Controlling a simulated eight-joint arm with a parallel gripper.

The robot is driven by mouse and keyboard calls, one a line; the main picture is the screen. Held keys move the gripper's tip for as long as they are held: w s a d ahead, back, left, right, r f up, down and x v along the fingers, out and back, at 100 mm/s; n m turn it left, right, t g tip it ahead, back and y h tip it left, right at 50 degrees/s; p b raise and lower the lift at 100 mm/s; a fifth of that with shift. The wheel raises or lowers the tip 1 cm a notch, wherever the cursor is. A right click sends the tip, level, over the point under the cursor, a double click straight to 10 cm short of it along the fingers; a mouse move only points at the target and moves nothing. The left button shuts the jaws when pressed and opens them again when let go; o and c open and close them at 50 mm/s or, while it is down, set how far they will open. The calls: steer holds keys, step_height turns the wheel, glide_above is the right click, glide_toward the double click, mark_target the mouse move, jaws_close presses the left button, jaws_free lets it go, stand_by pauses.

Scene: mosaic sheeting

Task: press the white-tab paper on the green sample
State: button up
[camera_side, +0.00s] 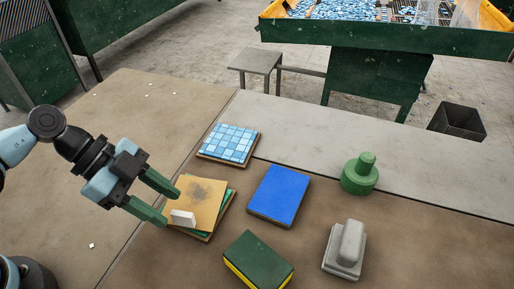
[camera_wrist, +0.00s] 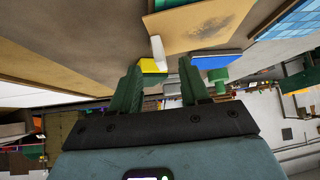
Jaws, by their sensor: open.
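The tan paper (camera_side: 203,198) with a dark smudge lies over the green sample (camera_side: 229,203), slightly turned, so only green edges of the sample show. A white tab (camera_side: 183,218) stands up at the paper's near-left edge. In the wrist view the paper (camera_wrist: 195,30) and the white tab (camera_wrist: 158,50) are ahead of my gripper. My gripper (camera_side: 171,208) has green fingers and is open. Its fingertips are on either side of the tab's line, close to the tab and apart from it. In the wrist view the tab shows between the fingertips (camera_wrist: 161,68).
A blue-and-white mosaic tile (camera_side: 228,143) lies behind the sample and a blue panel (camera_side: 279,194) to its right. A green-and-yellow sponge (camera_side: 258,260), a grey handled block (camera_side: 345,249) and a green knobbed weight (camera_side: 360,176) stand farther right. The table's left part is mostly clear.

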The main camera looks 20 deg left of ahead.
steer(key=v, duration=0.8)
steer(key=shift+a+r, duration=0.2)
steer(key=shift+r, duration=0.05)
steer(key=w+a+n+t+y, duration=0.3)
steer(key=a+n, duration=0.3)
steer(key=n, duration=0.2)
steer(key=w+a+n+t+y, duration=0.2)
steer(key=a+n+y, duration=0.3)
steer(key=n, duration=0.3)
steer(key=shift+w+a+t, duration=0.4)
steer(key=shift+w+a, duration=0.1)
steer(key=shift+a, duration=0.2)
